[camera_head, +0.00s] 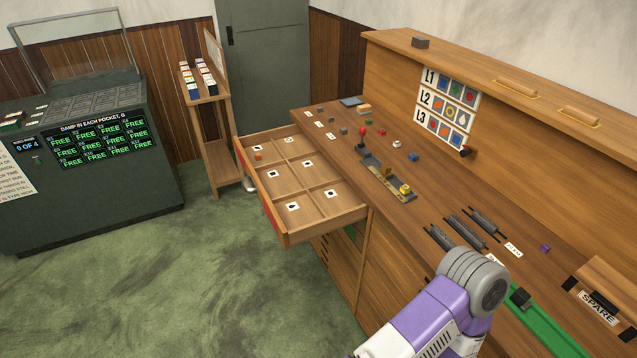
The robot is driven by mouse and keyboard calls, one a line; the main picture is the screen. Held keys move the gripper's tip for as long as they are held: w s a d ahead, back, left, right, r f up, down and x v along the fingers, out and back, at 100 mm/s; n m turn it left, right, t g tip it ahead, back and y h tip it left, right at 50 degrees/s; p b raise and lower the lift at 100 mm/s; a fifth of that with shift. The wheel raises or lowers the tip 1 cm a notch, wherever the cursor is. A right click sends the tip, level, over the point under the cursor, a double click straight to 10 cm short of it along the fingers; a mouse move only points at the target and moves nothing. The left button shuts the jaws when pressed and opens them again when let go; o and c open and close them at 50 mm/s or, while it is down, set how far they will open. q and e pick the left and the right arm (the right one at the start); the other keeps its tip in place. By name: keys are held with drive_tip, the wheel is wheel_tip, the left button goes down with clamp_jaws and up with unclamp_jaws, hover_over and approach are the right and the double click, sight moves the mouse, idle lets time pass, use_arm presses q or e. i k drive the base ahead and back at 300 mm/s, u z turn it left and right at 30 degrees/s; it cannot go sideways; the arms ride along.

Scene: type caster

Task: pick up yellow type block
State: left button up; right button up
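A small yellow block (405,189) sits at the near end of a narrow dark tray (377,176) on the wooden bench. A darker gold-brown piece (387,172) stands beside it, further along the same tray. A purple and white arm of mine, with a grey rounded joint, reaches in from the bottom, to the right of the middle. It lies over the bench's front edge, nearer than the yellow block and apart from it. Neither of my grippers shows.
An open drawer (370,212) with card-marked compartments juts out from the bench; an orange block (258,156) lies in it. Small coloured blocks and a red-knobbed lever (362,131) stand behind the tray. Dark rails (468,229) lie nearer. Green floor (210,270) is clear at left.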

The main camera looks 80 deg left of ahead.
sight(404, 189)
drive_tip(key=u, duration=2.2)
